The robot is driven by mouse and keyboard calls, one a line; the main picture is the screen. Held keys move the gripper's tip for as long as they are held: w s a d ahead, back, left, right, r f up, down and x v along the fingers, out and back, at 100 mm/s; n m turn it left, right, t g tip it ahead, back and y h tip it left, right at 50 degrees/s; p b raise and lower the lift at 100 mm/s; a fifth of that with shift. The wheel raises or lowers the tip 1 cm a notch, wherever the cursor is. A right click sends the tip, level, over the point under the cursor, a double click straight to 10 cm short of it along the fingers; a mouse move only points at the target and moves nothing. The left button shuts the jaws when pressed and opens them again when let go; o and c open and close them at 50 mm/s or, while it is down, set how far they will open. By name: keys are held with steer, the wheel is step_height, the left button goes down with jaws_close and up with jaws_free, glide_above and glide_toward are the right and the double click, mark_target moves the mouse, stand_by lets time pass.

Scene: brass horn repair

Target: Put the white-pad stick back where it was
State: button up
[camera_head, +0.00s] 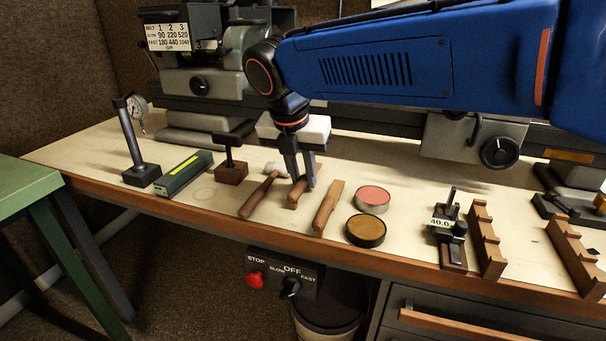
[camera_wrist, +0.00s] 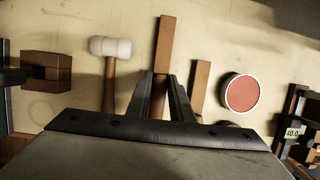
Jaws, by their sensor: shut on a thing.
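My gripper (camera_head: 300,184) is shut on a brown wooden stick (camera_head: 293,196) over the middle of the bench. In the wrist view the stick (camera_wrist: 165,45) runs between the fingers (camera_wrist: 160,85), its flat end pointing away from me. No white pad shows on it; its underside is hidden. It is low, at or just above the bench; I cannot tell if it touches. To its right lies another wooden stick (camera_head: 328,206), also in the wrist view (camera_wrist: 200,85). To its left lies a mallet with a white head (camera_wrist: 110,47) and a wooden handle (camera_head: 258,195).
Right of the sticks stand a red-topped round tin (camera_head: 372,196) and an ochre one (camera_head: 366,231). Further right are a gauge block (camera_head: 452,235) and notched wooden racks (camera_head: 487,240). Left are a wooden block (camera_head: 231,173), a green box (camera_head: 184,173) and a dial stand (camera_head: 135,145). A lathe stands behind.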

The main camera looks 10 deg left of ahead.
steer(key=shift+f, duration=0.1)
steer(key=o, duration=0.9)
steer(key=shift+o, duration=0.2)
steer(key=v, duration=1.2)
